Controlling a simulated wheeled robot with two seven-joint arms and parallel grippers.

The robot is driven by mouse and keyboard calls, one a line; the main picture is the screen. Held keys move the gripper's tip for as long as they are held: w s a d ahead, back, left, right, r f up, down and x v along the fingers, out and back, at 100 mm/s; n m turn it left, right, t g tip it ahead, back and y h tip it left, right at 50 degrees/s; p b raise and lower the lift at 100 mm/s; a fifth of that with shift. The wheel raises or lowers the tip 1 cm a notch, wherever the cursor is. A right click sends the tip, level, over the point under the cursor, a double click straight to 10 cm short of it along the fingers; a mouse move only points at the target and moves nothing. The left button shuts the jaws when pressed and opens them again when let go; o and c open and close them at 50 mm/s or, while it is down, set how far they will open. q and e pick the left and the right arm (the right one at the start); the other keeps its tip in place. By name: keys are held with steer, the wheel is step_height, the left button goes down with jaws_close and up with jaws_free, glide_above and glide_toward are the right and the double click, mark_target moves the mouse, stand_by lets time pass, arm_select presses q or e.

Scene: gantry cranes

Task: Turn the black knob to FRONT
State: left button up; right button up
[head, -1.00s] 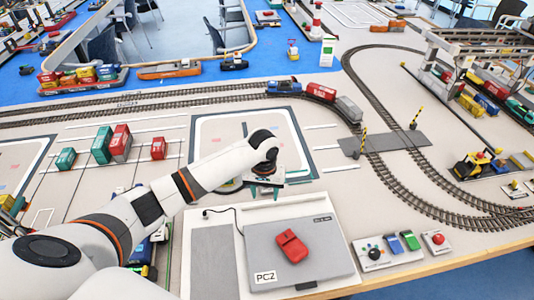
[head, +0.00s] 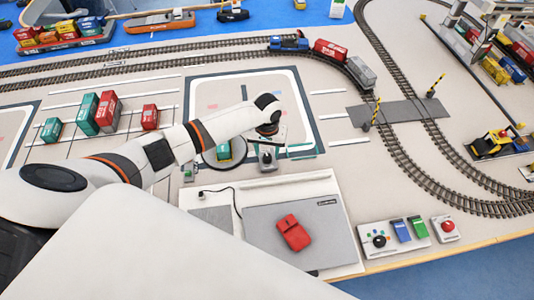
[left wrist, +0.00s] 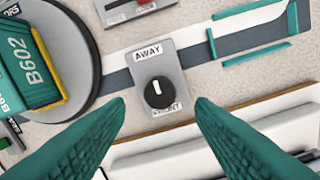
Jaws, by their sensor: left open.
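The black knob (left wrist: 158,93) sits on a small grey plate (left wrist: 141,66) in the left wrist view, marked AWAY at the top and FRONT at the bottom. The knob's white mark points up toward AWAY. My left gripper (left wrist: 160,104) is open, its two teal fingers on either side of the plate's lower part, with nothing between them held. FRONT is partly visible at the plate's lower edge. In the head view the knob (head: 267,157) shows small just below my left gripper (head: 268,143). My right gripper is not in view.
A round turntable (left wrist: 99,70) with a teal B602 vehicle (left wrist: 32,62) lies left of the plate. A laptop-like grey panel (head: 262,240) with a red object (head: 293,232) is in front. A control box (head: 395,238) with another black knob stands at the right. Tracks run behind.

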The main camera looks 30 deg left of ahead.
mark_target(267, 157)
arm_select(q)
step_height(267, 157, down, 2)
steer(key=shift+f, duration=0.7)
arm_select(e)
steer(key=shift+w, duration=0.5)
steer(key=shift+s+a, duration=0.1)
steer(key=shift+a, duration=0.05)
arm_select(q)
steer(key=c, duration=1)
steer(key=shift+o, duration=0.2)
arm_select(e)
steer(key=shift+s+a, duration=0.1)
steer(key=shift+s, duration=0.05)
